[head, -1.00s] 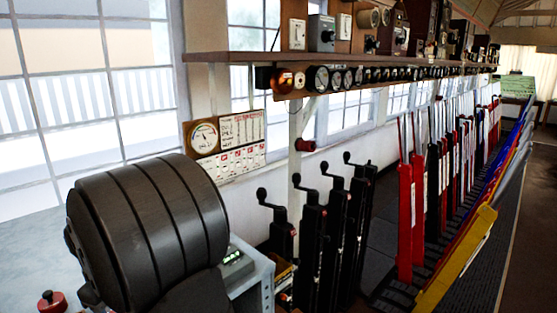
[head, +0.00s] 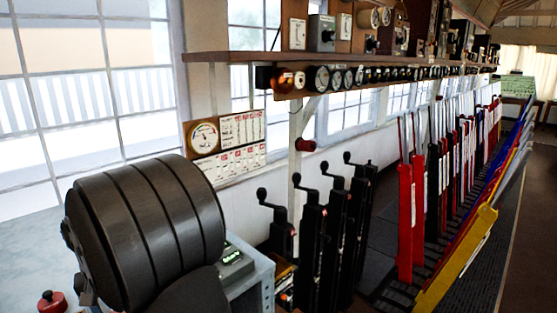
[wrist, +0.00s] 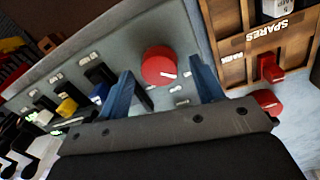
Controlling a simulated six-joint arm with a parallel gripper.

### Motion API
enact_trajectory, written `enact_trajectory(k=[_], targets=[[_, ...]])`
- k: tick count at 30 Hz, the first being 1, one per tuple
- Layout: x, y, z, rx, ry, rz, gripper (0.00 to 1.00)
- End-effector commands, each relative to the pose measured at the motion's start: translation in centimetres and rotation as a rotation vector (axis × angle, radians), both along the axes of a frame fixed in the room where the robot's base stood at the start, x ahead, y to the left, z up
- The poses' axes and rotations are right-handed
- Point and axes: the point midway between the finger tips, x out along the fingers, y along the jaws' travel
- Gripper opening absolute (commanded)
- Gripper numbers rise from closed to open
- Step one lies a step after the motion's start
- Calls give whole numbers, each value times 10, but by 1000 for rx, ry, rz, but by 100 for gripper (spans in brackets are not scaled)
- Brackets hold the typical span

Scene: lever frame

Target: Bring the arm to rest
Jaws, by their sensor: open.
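My gripper (wrist: 161,66) shows in the wrist view with its two blue fingers spread apart and nothing held between them. A round red knob (wrist: 159,66) with a white pointer line sits on a grey panel (wrist: 110,48), seen between the fingertips. I cannot tell how far the fingertips are from the panel. In the head view the gripper is hidden; a dark rounded link of my arm fills the lower left. The lever frame (head: 404,222), with red, black, blue and yellow levers, runs into the distance at right.
In the wrist view, several black, yellow and blue switches (wrist: 66,106) lie left of the knob, and a wooden "SPARES" box (wrist: 285,45) stands right. In the head view, black crank handles (head: 312,240) stand right of my arm. A shelf of instruments (head: 350,62) runs above.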

Motion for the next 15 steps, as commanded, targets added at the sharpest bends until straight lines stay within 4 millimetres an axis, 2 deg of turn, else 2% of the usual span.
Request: enact_trajectory(k=[1,6,10,15], targets=[[0,2,13,7,-6,2,60],[-1,3,36,5,-4,4,60],[-1,3,47,5,-4,5,60],[-1,3,51,3,-3,6,60]])
